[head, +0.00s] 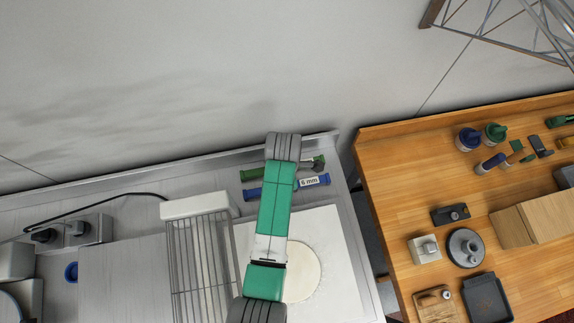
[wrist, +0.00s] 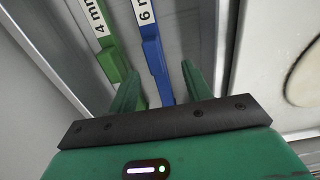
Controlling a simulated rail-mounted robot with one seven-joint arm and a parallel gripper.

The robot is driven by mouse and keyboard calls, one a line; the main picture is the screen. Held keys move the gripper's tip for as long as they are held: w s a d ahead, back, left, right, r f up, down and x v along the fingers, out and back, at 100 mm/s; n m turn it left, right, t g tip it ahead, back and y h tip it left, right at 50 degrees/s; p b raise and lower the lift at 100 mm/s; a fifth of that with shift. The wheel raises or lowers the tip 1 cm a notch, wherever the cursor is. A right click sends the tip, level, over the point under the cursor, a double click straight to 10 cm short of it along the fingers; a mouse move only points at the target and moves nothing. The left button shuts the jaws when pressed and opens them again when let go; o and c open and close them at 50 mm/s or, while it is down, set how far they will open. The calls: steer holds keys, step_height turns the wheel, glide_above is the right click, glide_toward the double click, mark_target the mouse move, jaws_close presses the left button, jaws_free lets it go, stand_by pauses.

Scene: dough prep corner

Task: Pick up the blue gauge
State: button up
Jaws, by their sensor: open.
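The blue gauge (head: 314,181) lies on the steel counter near the back wall, with a white "6 mm" label; my arm crosses over its middle in the head view. In the wrist view, the blue gauge (wrist: 154,58) runs between the two green fingers of my gripper (wrist: 161,72). The gripper is open, one finger on each side of the gauge, with gaps showing. A green gauge (wrist: 107,58) labelled "4 mm" lies to the left, its end close to the left finger; whether they touch is unclear. My fingers are hidden in the head view.
The green gauge (head: 256,174) lies just behind the blue one. A pale board (head: 340,240) with a round dough sheet (head: 304,272) is in front. A wire rack (head: 200,260) stands at left. A wooden table (head: 395,170) with several tools is at right, across a gap.

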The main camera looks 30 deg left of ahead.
steer(key=f, duration=0.2)
steer(key=w+f, duration=0.1)
steer(key=f, duration=0.2)
steer(key=shift+d, duration=0.2)
jaws_close()
step_height(320, 180, up, 10)
steer(key=shift+r+p, duration=0.1)
steer(key=shift+p, duration=0.2)
